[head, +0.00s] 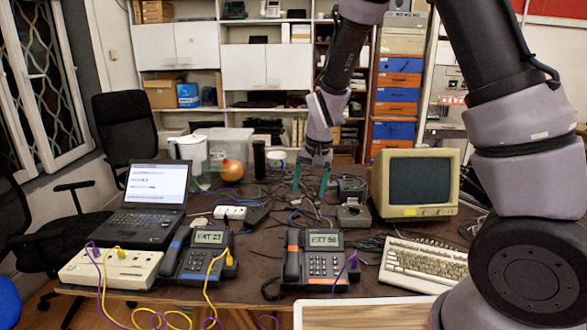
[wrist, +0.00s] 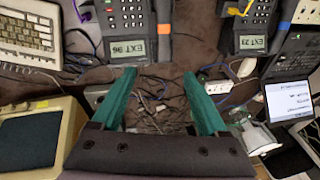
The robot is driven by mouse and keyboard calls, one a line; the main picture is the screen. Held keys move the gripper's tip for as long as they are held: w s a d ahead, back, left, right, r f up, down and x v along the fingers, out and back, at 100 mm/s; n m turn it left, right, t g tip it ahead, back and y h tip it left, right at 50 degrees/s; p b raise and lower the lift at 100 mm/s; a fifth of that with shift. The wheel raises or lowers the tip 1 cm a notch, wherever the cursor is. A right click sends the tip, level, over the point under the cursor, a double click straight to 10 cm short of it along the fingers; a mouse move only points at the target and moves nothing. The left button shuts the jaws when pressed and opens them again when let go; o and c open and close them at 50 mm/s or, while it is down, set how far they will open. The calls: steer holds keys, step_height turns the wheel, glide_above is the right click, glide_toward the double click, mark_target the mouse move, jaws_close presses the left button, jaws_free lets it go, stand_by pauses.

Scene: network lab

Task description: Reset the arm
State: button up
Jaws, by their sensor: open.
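My gripper (head: 312,178) hangs above the middle of the cluttered table, pointing down. In the wrist view my gripper (wrist: 165,100) shows two green fingers spread apart with nothing between them. Below the fingers lie loose cables (wrist: 155,105) on the dark tabletop. My arm comes in from the upper right of the head view and hides part of the right side.
Two desk phones stand at the front: EXT 23 (head: 208,256) and EXT 96 (head: 322,262). A laptop (head: 152,200) and wall-port box (head: 110,267) are left. A monitor (head: 416,183) and keyboard (head: 425,262) are right. An orange ball (head: 231,170) lies behind.

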steer(key=s+d+r+m+t+y, duration=0.1)
steer(key=s+d+r, duration=0.1)
steer(key=d+r, duration=0.55)
steer(key=s+d+r+t+y, duration=0.1)
steer(key=s+d+r, duration=0.25)
steer(key=r, duration=0.65)
steer(key=s+d+r+t, duration=0.1)
steer(key=s+d+r, duration=0.3)
steer(key=s, duration=0.2)
steer(key=s+d+r+m+t+h, duration=0.1)
steer(key=s+d+r, duration=0.4)
steer(key=s, duration=0.2)
steer(key=shift+d+r+m+t+h, duration=0.15)
steer(key=shift+d+m+t+h, duration=0.15)
steer(key=shift+t, duration=0.1)
